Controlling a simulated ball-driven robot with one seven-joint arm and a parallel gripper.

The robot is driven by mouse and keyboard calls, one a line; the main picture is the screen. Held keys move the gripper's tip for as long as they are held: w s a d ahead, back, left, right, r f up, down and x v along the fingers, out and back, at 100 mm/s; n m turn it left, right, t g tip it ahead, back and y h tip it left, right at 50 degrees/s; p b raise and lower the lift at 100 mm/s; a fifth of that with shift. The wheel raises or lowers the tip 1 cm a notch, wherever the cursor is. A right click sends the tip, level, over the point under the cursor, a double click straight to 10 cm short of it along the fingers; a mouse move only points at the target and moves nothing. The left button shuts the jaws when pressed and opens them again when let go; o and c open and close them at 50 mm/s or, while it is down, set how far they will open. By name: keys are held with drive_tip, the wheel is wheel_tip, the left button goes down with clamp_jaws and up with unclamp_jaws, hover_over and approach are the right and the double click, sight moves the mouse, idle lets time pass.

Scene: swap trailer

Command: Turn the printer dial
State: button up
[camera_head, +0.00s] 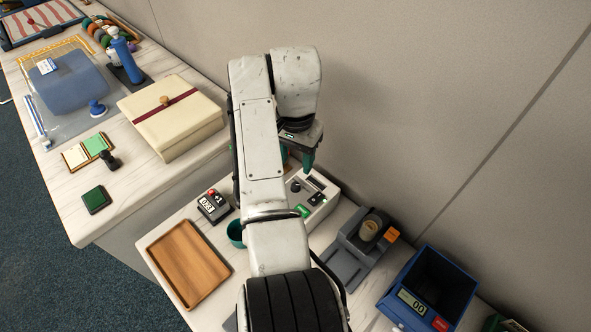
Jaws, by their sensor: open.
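A white box-shaped device (320,213) with dark round knobs, a dark slot and a green label stands against the wall; it looks like the printer. A small dark knob (295,187) on its top looks like the dial, but it is small and I cannot be sure. My gripper (299,161), with teal fingers, hangs pointing down above the back left part of the device. It is open, and I see nothing between its fingers. My arm hides the left side of the device, and the gap between fingertips and knob is hard to judge.
A wooden tray (187,265), a counter with a red button (213,205) and a teal cup (236,233) are left of my arm. A cream box (172,117) sits on the higher counter.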

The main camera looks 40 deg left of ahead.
wheel_tip(320, 180, up, 2)
drive_tip(key=shift+r, duration=0.15)
idle(0.6)
